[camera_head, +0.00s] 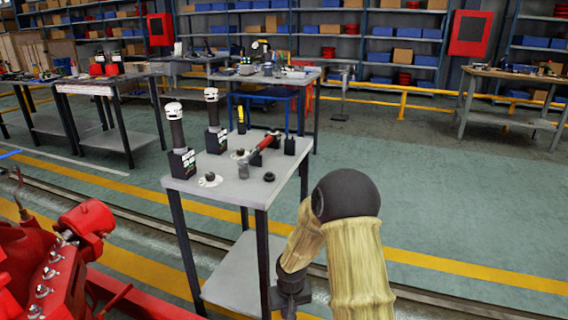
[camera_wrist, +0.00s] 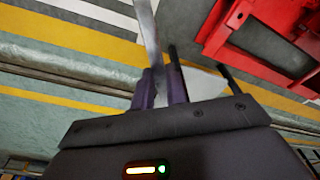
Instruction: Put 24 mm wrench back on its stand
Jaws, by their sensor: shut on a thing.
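In the wrist view my gripper (camera_wrist: 160,88) is shut on a long silver metal tool, the wrench (camera_wrist: 149,35), which extends away past the fingertips. Its far end is cut off by the top edge, so its size cannot be read. In the head view my arm reaches down beside the right side of a small grey table (camera_head: 228,190); the gripper itself is out of frame. Small black holders (camera_head: 290,146) stand on the tabletop. I cannot tell which one is the wrench's stand.
The red engine (camera_head: 62,265) is at the lower left. Open floor (camera_head: 440,190) lies to the right.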

